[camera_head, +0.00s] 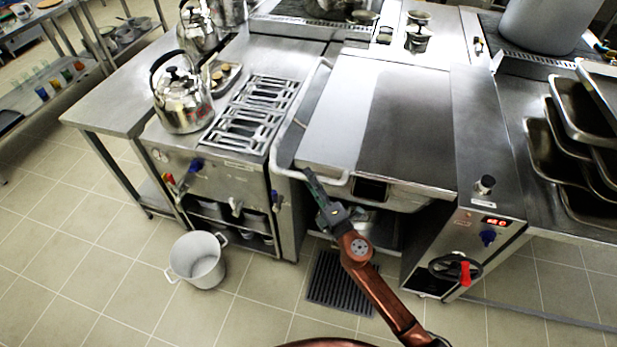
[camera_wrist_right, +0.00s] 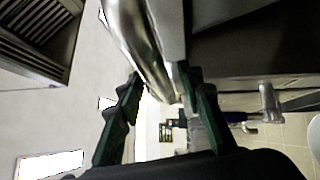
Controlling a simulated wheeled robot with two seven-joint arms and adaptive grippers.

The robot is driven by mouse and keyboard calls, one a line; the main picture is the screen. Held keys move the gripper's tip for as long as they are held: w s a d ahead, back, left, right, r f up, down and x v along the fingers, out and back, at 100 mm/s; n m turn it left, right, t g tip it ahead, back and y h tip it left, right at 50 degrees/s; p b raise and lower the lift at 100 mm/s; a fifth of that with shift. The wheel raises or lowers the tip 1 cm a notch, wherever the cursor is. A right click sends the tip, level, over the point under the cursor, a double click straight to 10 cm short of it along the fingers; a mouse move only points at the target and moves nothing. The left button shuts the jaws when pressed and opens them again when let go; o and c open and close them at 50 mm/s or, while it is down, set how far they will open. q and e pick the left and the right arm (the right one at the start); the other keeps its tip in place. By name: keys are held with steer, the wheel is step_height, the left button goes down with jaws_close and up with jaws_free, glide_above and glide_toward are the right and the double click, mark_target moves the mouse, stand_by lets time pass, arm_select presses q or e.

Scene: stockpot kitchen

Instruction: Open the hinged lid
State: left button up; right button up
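The hinged lid (camera_head: 395,105) is a broad flat steel cover, lying closed over the pan of the middle cooking unit. A rounded tubular handle bar (camera_head: 281,136) runs along its left side and bends round to the front. My right gripper (camera_head: 311,180) reaches up from the lower right to the bar's front stretch. In the right wrist view, the bar (camera_wrist_right: 143,50) comes down between the two green-and-black fingers (camera_wrist_right: 158,98). A gap shows beside the left finger, so the gripper is open around the bar; contact with the right finger is unclear. My left gripper is out of view.
A stove with a grate (camera_head: 250,112) and a kettle (camera_head: 183,100) stands left. A white pot (camera_head: 197,262) is on the floor, near a dark floor grate (camera_head: 340,284). A control panel with a red-handled wheel (camera_head: 456,268) is right. Stacked trays (camera_head: 552,150) lie far right.

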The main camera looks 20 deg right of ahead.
steer(key=shift+w+a+r, duration=0.1)
steer(key=shift+w, duration=0.55)
steer(key=shift+c, duration=0.6)
jaws_close()
